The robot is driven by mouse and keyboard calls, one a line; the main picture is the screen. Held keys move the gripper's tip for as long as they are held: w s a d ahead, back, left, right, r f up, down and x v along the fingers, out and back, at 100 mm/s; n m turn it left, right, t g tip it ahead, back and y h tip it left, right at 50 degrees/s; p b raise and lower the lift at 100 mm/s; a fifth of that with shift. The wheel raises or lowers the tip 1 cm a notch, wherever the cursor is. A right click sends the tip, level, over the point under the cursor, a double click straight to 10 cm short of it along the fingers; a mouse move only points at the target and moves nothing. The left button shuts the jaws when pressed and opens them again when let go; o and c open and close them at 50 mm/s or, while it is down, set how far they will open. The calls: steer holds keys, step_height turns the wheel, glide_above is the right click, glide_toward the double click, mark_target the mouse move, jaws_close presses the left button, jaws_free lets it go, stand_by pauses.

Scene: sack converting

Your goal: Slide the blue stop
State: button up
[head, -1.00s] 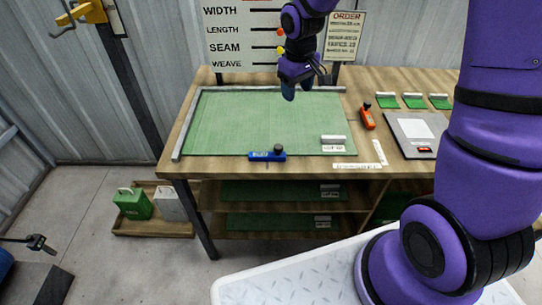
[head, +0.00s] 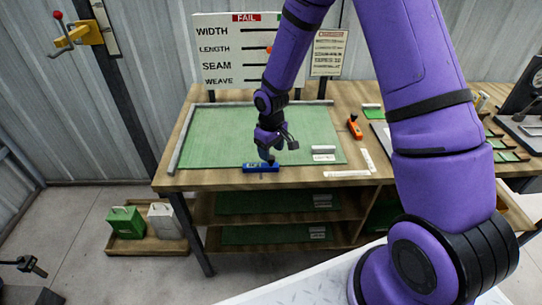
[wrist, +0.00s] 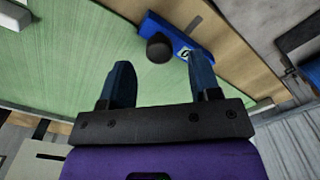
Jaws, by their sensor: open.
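The blue stop (head: 261,168) lies at the front edge of the green mat (head: 200,140) on the wooden table. In the wrist view the blue stop (wrist: 180,36) has a round black knob (wrist: 159,47) on top. My gripper (head: 268,156) is just above and behind the stop in the head view and hides its knob. In the wrist view my gripper (wrist: 162,82) has two blue fingers spread apart with nothing between them. The knob is a little beyond the fingertips, roughly in line with the gap; I cannot tell whether anything touches.
An orange stop-like block (head: 354,127) sits right of the mat. A white label block (head: 323,153) stands on the mat's right front corner. Grey rails (head: 182,140) edge the mat at left and back. A board (head: 235,50) stands behind the table.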

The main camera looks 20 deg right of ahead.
steer(key=shift+f, duration=1.45)
jaws_close()
steer(key=shift+s+a, duration=0.2)
steer(key=shift+s, duration=0.5)
steer(key=shift+s+a, duration=0.25)
steer(key=shift+s, duration=0.45)
steer(key=shift+s+a, duration=0.2)
steer(key=shift+s, duration=0.5)
jaws_free()
step_height(320, 180, up, 11)
